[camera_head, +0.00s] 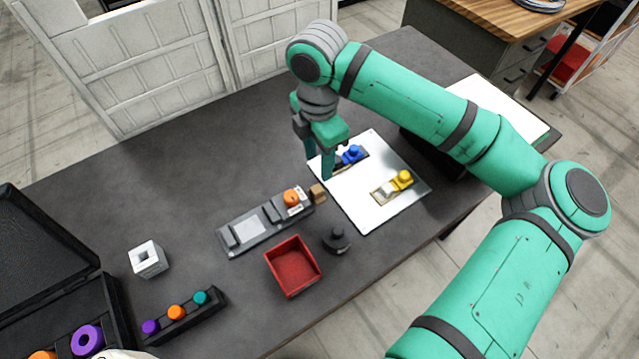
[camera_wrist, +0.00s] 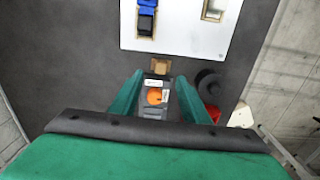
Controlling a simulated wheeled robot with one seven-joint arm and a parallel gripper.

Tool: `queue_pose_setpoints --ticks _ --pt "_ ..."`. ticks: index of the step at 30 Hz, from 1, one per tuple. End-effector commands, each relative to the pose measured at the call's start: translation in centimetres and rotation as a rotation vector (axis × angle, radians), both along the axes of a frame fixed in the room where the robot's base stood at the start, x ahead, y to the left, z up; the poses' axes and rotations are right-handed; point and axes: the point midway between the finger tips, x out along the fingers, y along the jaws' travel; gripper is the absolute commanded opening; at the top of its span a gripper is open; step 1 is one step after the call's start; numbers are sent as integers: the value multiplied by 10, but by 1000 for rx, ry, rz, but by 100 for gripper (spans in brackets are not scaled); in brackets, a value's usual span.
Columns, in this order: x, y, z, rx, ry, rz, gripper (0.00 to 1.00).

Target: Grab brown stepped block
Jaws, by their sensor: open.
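The brown stepped block (camera_head: 318,193) is small and sits on the dark table between the end of a grey fixture (camera_head: 240,236) and a white plate (camera_head: 372,205). In the wrist view the brown block (camera_wrist: 160,66) lies just beyond my fingertips, near the plate's edge. My gripper (camera_head: 317,166) is open and points down, above and behind the block in the head view. In the wrist view my gripper (camera_wrist: 160,76) has its fingers apart, with the grey fixture and its orange knob (camera_wrist: 154,97) showing between them. Nothing is held.
The plate bears a blue piece (camera_head: 352,154) and a yellow piece (camera_head: 402,179). A red tray (camera_head: 293,267) and a dark round knob (camera_head: 337,241) stand nearby. A white block (camera_head: 147,259) and a rack of coloured pegs (camera_head: 180,317) are at left. The table's back left is clear.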

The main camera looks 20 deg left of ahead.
Motion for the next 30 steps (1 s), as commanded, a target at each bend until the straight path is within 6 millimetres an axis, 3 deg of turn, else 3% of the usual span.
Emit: queue_pose_setpoints --ticks 7,14,24,30 --pt "-1 0 -37 1 2 1 42" --pt "-2 1 -51 2 1 2 42" --pt "-8 2 -93 3 1 -1 42" --pt "-8 2 -100 3 0 -1 42"
